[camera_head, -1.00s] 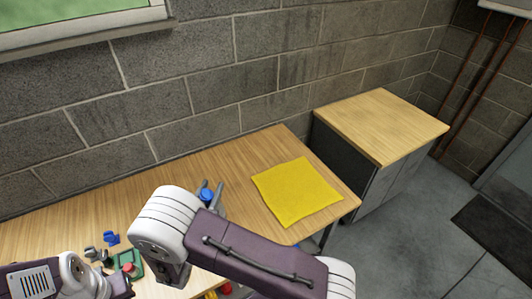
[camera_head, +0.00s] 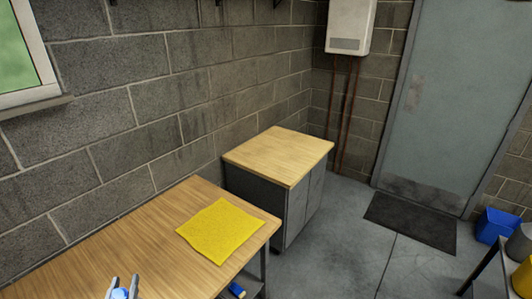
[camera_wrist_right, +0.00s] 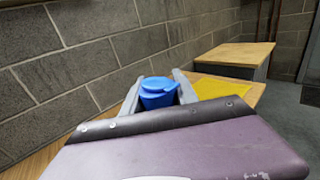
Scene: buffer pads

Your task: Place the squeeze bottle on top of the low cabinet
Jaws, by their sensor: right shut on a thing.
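The squeeze bottle (camera_wrist_right: 157,92) shows only its blue top, in the right wrist view and at the bottom left of the head view (camera_head: 120,293). My right gripper (camera_head: 123,286) has its two grey fingers on either side of the blue top and is shut on the bottle. The rest of the bottle is hidden or out of frame. The low cabinet (camera_head: 278,157) has a bare light wood top and grey sides. It stands beyond the table's right end, away from the gripper. It also shows at the upper right of the wrist view (camera_wrist_right: 236,54). My left gripper is out of view.
A wooden table (camera_head: 140,245) runs along the block wall. A yellow pad (camera_head: 221,230) lies at its right end, between gripper and cabinet. A blue object (camera_head: 237,290) shows below the table's edge. Open floor (camera_head: 330,240) lies right of the cabinet.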

